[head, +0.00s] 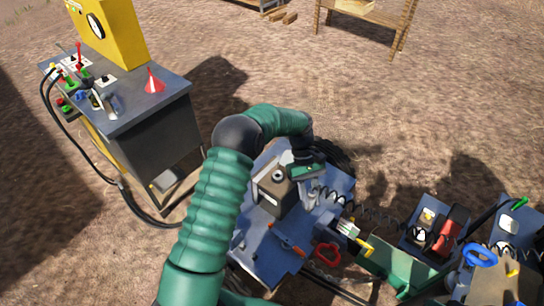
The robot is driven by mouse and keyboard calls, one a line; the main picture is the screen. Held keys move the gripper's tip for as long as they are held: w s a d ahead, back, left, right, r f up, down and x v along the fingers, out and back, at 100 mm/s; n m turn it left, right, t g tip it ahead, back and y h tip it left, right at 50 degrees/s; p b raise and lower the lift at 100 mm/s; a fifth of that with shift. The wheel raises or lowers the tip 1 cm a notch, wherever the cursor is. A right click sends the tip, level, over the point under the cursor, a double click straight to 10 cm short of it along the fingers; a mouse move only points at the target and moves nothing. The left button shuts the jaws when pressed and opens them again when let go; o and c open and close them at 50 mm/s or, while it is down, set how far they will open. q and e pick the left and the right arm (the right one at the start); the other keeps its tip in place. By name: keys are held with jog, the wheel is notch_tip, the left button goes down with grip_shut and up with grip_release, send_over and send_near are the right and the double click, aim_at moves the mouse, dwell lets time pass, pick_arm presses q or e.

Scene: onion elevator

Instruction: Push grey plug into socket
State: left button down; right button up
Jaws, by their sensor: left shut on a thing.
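My left arm comes up from the bottom and bends over a blue-grey bench. My left gripper (307,172) is at its end, low over the bench, pointing down. It is shut on a light grey piece (314,190), which looks like the grey plug; a dark coiled cord runs from near it to the right. Just left of the gripper stands a grey box (272,191) with a round dark fitting (278,176) on top, which may be the socket. The gripper hides part of the plug, and I cannot tell whether plug and box touch. My right gripper is not in view.
A control cabinet (150,105) with cables stands at upper left. More blue units (430,215) stand at right. Bare ground lies behind.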

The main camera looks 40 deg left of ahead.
pick_arm(q)
jog(key=w+a+f+n+t+y+b, duration=0.2)
jog(key=w+a+f+n+t+b, duration=0.3)
jog(key=w+a+n, duration=0.3)
jog(key=w+a+f+n+t+y+b, duration=0.2)
jog(key=w+a+f+n+t+b, duration=0.3)
jog(key=a+n, duration=1)
notch_tip(320, 180, down, 2)
jog(key=w+n+b, duration=0.1)
jog(key=w, duration=0.1)
jog(key=shift+w+f+y, duration=0.25)
jog(key=shift+w+y, duration=0.1)
jog(key=shift+y, duration=0.05)
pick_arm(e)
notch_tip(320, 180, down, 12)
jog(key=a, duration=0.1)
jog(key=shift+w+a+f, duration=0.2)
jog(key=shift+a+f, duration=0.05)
pick_arm(q)
jog(key=shift+a+f, duration=0.1)
jog(key=shift+a, duration=0.15)
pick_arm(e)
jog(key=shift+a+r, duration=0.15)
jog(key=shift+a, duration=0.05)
pick_arm(q)
jog(key=shift+d, duration=0.2)
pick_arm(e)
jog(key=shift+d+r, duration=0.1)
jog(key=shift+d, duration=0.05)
